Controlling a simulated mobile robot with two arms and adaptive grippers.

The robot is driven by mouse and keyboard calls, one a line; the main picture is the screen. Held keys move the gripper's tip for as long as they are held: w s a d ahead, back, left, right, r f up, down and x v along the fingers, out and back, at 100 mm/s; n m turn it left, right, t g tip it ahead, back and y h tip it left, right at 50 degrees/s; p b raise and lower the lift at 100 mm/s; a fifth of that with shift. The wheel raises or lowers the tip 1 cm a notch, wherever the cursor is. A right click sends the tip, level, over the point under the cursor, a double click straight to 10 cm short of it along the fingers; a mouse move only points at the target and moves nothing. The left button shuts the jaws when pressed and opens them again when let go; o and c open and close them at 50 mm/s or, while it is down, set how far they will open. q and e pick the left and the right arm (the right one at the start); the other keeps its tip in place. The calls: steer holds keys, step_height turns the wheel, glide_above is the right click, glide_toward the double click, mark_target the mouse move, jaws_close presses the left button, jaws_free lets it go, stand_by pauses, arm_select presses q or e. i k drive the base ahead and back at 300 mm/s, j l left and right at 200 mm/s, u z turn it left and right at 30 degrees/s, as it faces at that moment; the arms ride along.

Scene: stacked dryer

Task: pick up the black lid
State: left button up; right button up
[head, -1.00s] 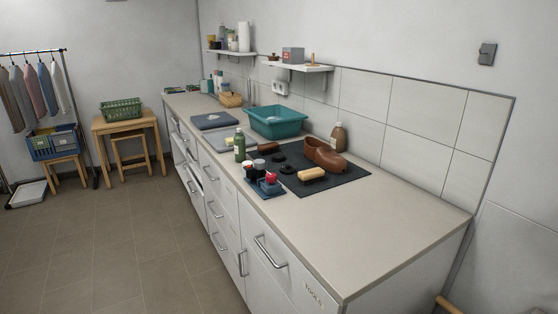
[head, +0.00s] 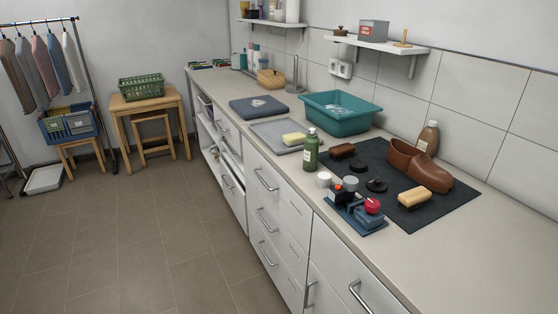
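Two small round black pieces lie on the dark mat (head: 440,208) in the head view. The nearer black disc (head: 376,185) lies just right of a small grey-topped tin (head: 350,183). The farther black disc (head: 359,168) lies behind it, close to a dark brown brush (head: 342,151). I cannot tell for sure which of the two is the black lid. Neither of my grippers is in view.
Brown shoes (head: 420,168), a yellow-topped brush (head: 414,197), a green bottle (head: 310,152), a white cup (head: 323,179) and a blue tray (head: 368,226) with a red-topped item stand around the discs. A teal basin (head: 341,118) stands behind. The front right counter is clear.

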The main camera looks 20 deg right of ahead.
mark_target(375, 186)
steer(key=i+j, duration=0.1)
steer(key=i, duration=0.35)
steer(key=i+j+z, duration=0.1)
steer(key=i, duration=0.35)
steer(key=i+j+z, duration=0.1)
steer(key=i, duration=0.3)
